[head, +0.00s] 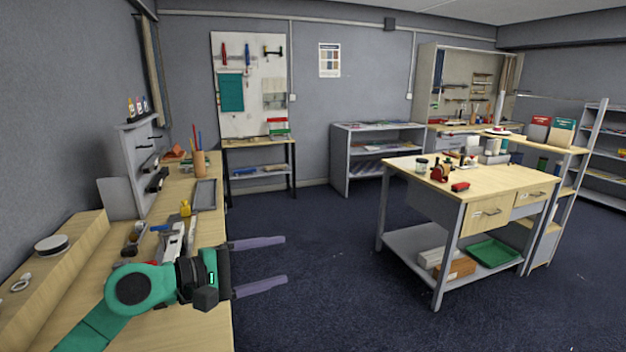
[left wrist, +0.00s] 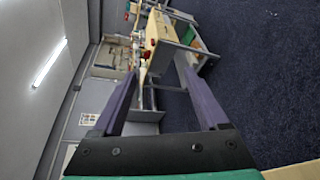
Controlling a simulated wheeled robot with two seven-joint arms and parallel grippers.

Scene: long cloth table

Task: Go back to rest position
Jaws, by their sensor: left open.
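My left gripper (head: 262,264) reaches in from the lower left in the head view, over the right edge of the long wooden bench (head: 160,328). Its two purple fingers are spread apart and point right, with nothing between them. In the left wrist view the open fingers (left wrist: 160,90) frame the far part of the room, which appears turned sideways. My right gripper shows in neither view.
The bench on the left holds tools, a yellow bottle (head: 185,208), a grey tray (head: 205,194) and a pencil cup (head: 200,164). A wooden worktable (head: 483,181) with a lower shelf stands at right. A grey shelf unit (head: 345,160) stands behind. Dark carpet between is clear.

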